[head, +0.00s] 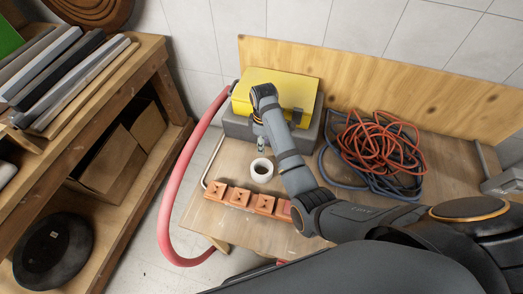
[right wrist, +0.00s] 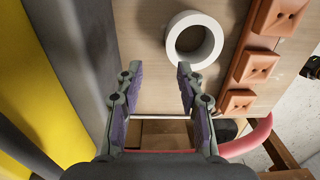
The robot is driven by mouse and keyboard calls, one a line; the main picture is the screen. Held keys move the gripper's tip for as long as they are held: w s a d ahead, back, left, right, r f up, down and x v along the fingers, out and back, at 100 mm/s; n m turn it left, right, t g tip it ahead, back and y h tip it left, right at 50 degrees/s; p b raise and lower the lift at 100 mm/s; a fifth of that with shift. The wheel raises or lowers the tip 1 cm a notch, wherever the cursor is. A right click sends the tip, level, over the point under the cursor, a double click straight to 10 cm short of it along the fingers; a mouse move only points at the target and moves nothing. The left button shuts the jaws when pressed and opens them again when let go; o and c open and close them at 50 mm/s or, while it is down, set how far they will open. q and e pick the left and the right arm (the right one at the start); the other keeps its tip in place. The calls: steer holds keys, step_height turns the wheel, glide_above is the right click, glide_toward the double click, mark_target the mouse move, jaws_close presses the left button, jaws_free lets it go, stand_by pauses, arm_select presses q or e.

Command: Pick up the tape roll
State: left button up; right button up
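The tape roll is a white ring (head: 261,180) lying flat on the wooden tabletop, left of my right forearm in the head view. In the right wrist view the tape roll (right wrist: 215,40) sits at the top, just beyond the right-hand finger and right of the middle of the gap. My right gripper (head: 261,145) is above the table between the yellow case and the roll. In the right wrist view its fingers (right wrist: 158,72) are spread apart with nothing between them. My left gripper is not in view.
A yellow case (head: 290,90) on a grey base stands behind the roll. Several orange blocks (head: 241,197) line the front edge. A red cord (head: 380,143) and dark hose (head: 345,175) lie coiled at right. A pink hose (head: 168,210) hangs off the table's left side.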

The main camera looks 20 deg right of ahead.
mark_target(264, 160)
steer(key=shift+s+a+r, duration=0.1)
steer(key=shift+s+a, duration=0.25)
steer(key=shift+s, duration=0.4)
steer(key=f, duration=0.2)
steer(key=shift+s+f+p, duration=0.3)
steer(key=shift+s+f, duration=0.05)
steer(key=shift+w+d+f, duration=0.1)
steer(key=shift+w+f, duration=0.1)
steer(key=shift+f, duration=0.35)
steer(key=shift+w+d+f, duration=0.1)
steer(key=shift+w+f, duration=0.1)
steer(key=shift+f, duration=0.6)
steer(key=f, duration=0.1)
steer(key=f+p, duration=0.1)
steer(key=shift+s+f, duration=0.35)
steer(key=shift+f, duration=0.05)
steer(key=shift+d+f, duration=0.1)
steer(key=shift+f, duration=0.7)
steer(key=shift+w, duration=0.1)
steer(key=c, duration=0.6)
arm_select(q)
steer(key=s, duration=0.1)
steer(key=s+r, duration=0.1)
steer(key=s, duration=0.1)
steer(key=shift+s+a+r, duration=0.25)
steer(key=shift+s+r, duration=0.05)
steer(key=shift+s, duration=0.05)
arm_select(e)
jaws_close()
